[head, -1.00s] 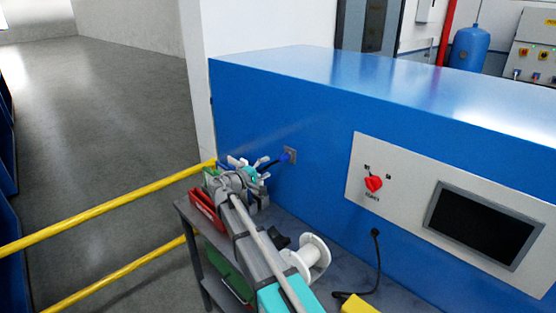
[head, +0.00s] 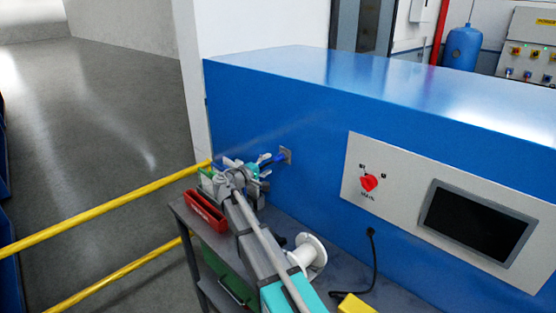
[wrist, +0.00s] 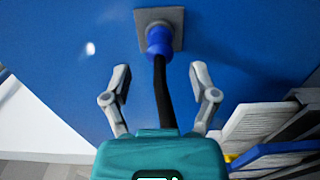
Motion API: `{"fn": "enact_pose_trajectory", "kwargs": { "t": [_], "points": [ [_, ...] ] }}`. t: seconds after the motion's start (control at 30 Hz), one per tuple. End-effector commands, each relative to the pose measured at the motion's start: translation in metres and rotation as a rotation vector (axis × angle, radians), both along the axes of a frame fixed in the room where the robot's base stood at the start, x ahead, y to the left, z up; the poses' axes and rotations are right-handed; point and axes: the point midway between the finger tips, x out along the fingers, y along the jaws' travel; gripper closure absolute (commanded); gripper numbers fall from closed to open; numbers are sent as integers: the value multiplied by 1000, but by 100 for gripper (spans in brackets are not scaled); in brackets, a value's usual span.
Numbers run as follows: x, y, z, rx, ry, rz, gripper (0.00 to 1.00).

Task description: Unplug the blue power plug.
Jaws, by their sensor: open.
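The blue power plug (head: 279,156) sits in a grey square socket (head: 288,154) on the front of the blue machine cabinet. In the wrist view the plug (wrist: 158,41) is seated in the socket plate (wrist: 174,18), and a black cable (wrist: 162,95) runs from it down toward my gripper. My gripper (wrist: 160,75) is open. Its two fingers stand apart on either side of the cable, a little short of the plug, and touch neither. In the head view my gripper (head: 262,167) is close to the plug, and its fingers are small and partly hidden.
A grey cart below my arm holds a red bin (head: 206,210), a white spool (head: 310,252) and a yellow object (head: 354,304). A yellow railing (head: 115,204) stands at left. The cabinet has a red switch (head: 369,183) and a dark screen (head: 478,222). A black cable hangs below the panel.

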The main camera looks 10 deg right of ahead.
Motion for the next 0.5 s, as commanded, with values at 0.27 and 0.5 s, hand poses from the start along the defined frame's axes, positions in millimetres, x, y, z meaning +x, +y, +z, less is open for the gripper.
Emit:
{"fn": "enact_pose_trajectory", "kwargs": {
  "t": [0.27, 0.5],
  "points": [
    [17, -24, 0, 0, 0, 0, 24],
    [26, -38, 0, 1, 1, 0, 24]
  ]
}}
